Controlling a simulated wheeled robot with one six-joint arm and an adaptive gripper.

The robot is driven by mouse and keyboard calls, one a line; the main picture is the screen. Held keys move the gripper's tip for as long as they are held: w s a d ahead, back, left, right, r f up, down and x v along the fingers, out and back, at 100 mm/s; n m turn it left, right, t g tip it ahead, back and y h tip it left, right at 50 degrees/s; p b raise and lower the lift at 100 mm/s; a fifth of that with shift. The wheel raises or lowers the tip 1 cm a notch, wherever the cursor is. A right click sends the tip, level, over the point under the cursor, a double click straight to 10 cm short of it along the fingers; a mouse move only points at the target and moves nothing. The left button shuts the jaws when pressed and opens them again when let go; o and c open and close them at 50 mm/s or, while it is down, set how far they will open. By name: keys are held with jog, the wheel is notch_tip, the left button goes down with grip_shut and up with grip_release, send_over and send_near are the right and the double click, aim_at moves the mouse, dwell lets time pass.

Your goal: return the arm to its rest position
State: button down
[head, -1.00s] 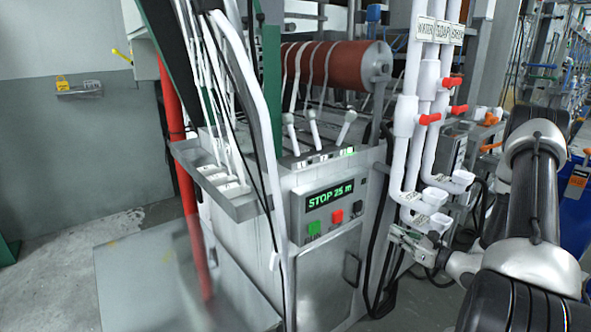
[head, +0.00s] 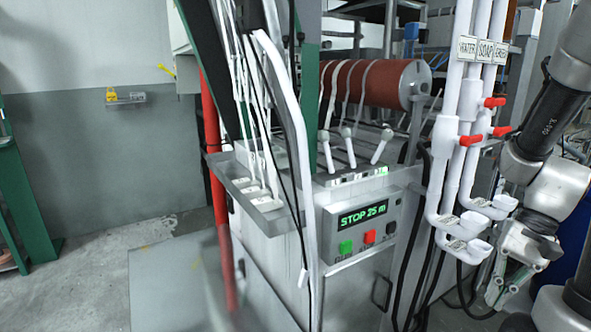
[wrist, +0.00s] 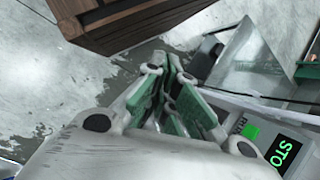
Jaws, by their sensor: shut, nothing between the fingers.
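My gripper (head: 500,290) is at the lower right of the head view, to the right of the white pipes' lower outlets and apart from the control panel. Its fingers point downward and are shut with nothing between them. In the wrist view my gripper (wrist: 172,75) shows with its green-padded fingers together and empty. My arm rises at the right edge of the head view, bent, and is partly cut off by the frame.
The machine's control panel (head: 362,222) reads "STOP 25 m". White pipes (head: 446,150) with red valve handles stand close left of my arm. A red post (head: 217,180) stands left. A wooden crate (wrist: 115,22) shows in the wrist view. Grey floor (head: 105,280) at left is clear.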

notch_tip(320, 180, up, 16)
jog(key=s+a+n+t+h, duration=0.1)
jog(key=a+n+t+h, duration=0.1)
jog(key=n+t+h, duration=0.3)
jog(key=n+t, duration=0.2)
jog(key=shift+s+n, duration=0.15)
jog(key=shift+n, duration=0.15)
jog(key=shift+a+f, duration=0.1)
